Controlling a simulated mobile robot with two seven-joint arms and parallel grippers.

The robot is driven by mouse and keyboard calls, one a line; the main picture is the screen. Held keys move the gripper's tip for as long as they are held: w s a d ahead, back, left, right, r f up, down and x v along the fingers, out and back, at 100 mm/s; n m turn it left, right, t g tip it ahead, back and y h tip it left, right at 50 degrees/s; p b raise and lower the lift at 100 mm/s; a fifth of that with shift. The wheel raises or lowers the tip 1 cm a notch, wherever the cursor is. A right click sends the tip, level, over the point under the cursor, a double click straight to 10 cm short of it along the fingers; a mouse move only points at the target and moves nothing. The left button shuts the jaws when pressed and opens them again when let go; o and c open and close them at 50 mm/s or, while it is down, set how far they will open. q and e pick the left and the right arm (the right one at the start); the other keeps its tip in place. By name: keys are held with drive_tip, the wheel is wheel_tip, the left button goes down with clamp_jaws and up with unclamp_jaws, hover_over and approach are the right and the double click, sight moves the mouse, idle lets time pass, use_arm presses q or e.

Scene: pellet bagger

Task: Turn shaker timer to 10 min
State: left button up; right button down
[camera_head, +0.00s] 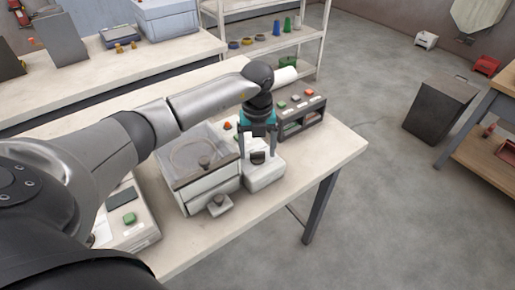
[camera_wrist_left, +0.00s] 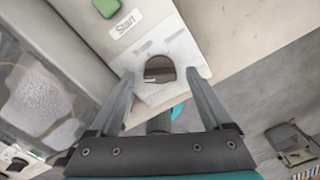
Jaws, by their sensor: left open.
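The shaker (camera_head: 202,181) is a pale box with a clear lid on the table. At its right end is a white control block (camera_head: 265,175) with a dark timer knob (camera_head: 257,157). My left gripper (camera_head: 252,161) points down over this block, its fingers on either side of the knob. In the left wrist view the knob (camera_wrist_left: 159,69) lies between the two open fingertips (camera_wrist_left: 160,75), apart from both. A green button (camera_wrist_left: 106,7) marked "Start" is beyond it. The scale around the knob is too blurred to read. My right gripper is not in view.
A dark rack with coloured buttons (camera_head: 302,118) stands just behind the block. A device with a green button (camera_head: 129,217) is at the table's left. The table (camera_head: 343,148) is clear at its right end. A shelf (camera_head: 268,43) stands behind.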

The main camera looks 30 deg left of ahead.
use_arm(q)
clamp_jaws()
idle(0.6)
drive_tip(key=m, duration=0.5)
drive_tip(key=shift+m+b, duration=0.3)
drive_tip(key=shift+b, duration=0.1)
drive_tip(key=m+b, duration=0.1)
drive_tip(key=m, duration=0.5)
drive_tip(key=m+b, duration=0.2)
drive_tip(key=m, duration=0.4)
drive_tip(key=shift+w+m, duration=0.1)
drive_tip(key=shift+m, duration=0.2)
drive_tip(key=m+b, duration=0.1)
drive_tip(key=m, duration=0.4)
drive_tip(key=shift+m, duration=0.3)
drive_tip(key=shift+r, duration=0.1)
